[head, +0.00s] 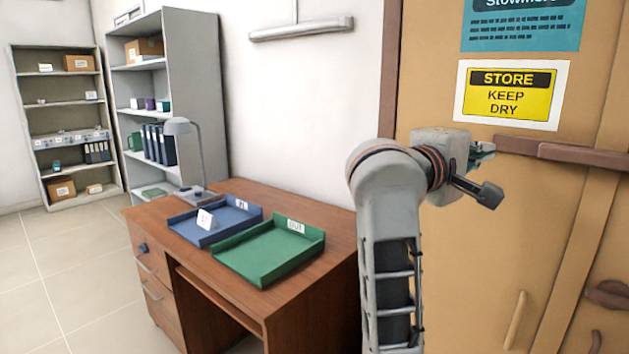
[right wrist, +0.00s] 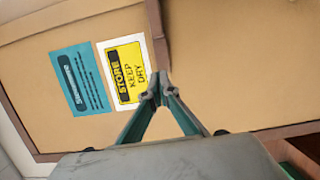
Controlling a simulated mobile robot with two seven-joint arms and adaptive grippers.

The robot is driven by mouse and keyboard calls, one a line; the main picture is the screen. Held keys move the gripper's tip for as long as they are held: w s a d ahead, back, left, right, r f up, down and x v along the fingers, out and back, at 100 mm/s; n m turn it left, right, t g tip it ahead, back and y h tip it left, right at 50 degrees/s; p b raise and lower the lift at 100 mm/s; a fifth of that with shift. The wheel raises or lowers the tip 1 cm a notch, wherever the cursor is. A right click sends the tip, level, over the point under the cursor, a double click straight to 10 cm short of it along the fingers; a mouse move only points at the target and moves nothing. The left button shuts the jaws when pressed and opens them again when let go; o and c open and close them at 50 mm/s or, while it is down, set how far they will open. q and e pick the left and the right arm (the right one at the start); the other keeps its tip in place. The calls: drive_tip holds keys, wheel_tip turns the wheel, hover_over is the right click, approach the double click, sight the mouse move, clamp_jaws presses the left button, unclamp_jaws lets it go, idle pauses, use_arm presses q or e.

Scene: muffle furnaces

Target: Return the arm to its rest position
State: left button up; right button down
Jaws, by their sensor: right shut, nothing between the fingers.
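My right arm rises from the bottom of the head view and bends at the top. Its right gripper (head: 485,150) is in front of the tan door, beside the yellow sign, and is partly hidden behind the wrist. In the right wrist view the right gripper (right wrist: 160,88) has its two fingers meeting at the tips, shut with nothing between them. The tan door surface fills the space beyond the fingertips. My left gripper does not show in either view.
A wooden desk (head: 335,222) with a blue tray (head: 243,217), a green tray (head: 262,280) and a grey lamp (head: 178,127) stands left of my arm. The door (head: 480,260) carries a yellow sign (head: 510,95) and a brown bar (head: 575,154). Shelves (head: 205,90) stand behind; the left floor is clear.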

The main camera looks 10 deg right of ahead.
drive_tip(key=s+a+f+m+t+y+p, duration=0.1)
drive_tip(key=a+f+m+t+y, duration=0.4)
drive_tip(key=f, duration=0.7)
drive_tip(key=s+a+f+m+t+y+p, duration=0.1)
drive_tip(key=a+f+m+t+y+p, duration=0.2)
drive_tip(key=a+f+y, duration=0.7)
drive_tip(key=s+a+f+m+t+y, duration=0.1)
drive_tip(key=a+f+m+t+y, duration=0.35)
drive_tip(key=f, duration=1.05)
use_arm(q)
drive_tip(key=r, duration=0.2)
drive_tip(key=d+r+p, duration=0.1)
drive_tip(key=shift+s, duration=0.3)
use_arm(e)
drive_tip(key=s+f+n+g, duration=0.5)
drive_tip(key=s+f, duration=0.5)
drive_tip(key=f, duration=0.3)
drive_tip(key=s+d+f+n+g, duration=0.1)
drive_tip(key=s+f+n+g, duration=0.3)
drive_tip(key=s+f, duration=0.6)
wheel_tip(320, 180, down, 3)
drive_tip(key=shift+d+f+n+g+h, duration=0.2)
drive_tip(key=shift+n+g+h, duration=0.15)
drive_tip(key=shift+n, duration=0.9)
